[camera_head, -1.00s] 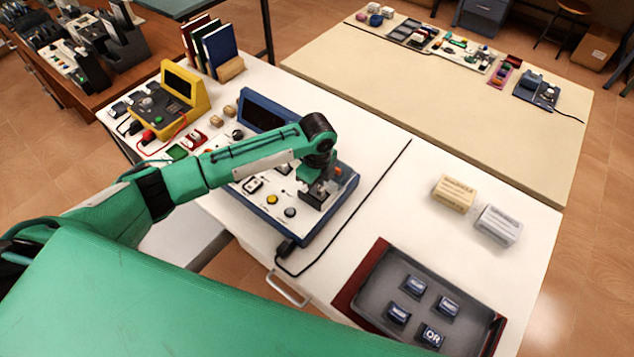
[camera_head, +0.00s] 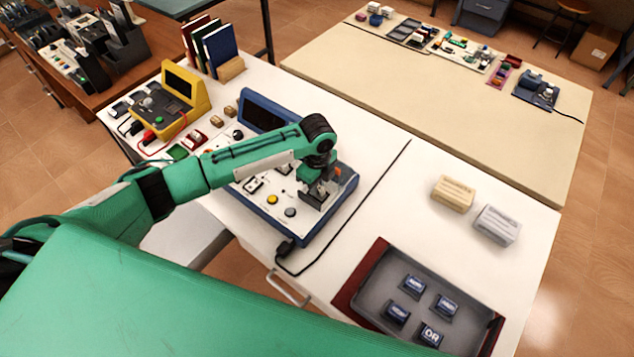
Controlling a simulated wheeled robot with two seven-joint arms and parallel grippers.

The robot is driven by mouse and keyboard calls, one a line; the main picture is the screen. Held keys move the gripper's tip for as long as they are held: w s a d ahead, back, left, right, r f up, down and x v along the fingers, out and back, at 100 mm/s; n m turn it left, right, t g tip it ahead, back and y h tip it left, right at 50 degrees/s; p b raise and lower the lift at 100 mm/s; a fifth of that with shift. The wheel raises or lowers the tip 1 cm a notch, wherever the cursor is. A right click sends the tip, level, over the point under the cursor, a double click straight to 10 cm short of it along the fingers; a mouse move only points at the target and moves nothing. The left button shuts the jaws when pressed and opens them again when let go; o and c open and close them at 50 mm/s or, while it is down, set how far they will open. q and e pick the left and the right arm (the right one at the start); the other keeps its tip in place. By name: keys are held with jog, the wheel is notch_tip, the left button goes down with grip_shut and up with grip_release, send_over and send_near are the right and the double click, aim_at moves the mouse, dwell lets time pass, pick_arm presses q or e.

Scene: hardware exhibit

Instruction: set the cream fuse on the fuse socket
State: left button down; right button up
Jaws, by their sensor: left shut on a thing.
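My left gripper (camera_head: 318,196) points down over the right part of the blue-framed console (camera_head: 336,221), near an orange part on its panel. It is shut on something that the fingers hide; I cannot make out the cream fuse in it. The fuse socket is not clearly visible; the arm and gripper cover part of the panel. My right gripper is not in view.
A tray (camera_head: 372,284) with several small dark blue blocks lies at the front right. A cream box (camera_head: 453,194) and a grey-white box (camera_head: 497,226) stand behind it. A black cable (camera_head: 345,232) crosses the table. A yellow device (camera_head: 172,101) stands at the left.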

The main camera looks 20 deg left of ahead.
pick_arm(q)
jog(key=shift+p, duration=0.4)
jog(key=shift+f+b, duration=0.3)
jog(key=shift+f, duration=0.35)
dwell(0.4)
jog(key=c, duration=1.6)
grip_release()
jog(key=shift+r, duration=0.15)
notch_tip(320, 180, up, 11)
jog(key=p, duration=1)
jog(key=shift+p, duration=0.35)
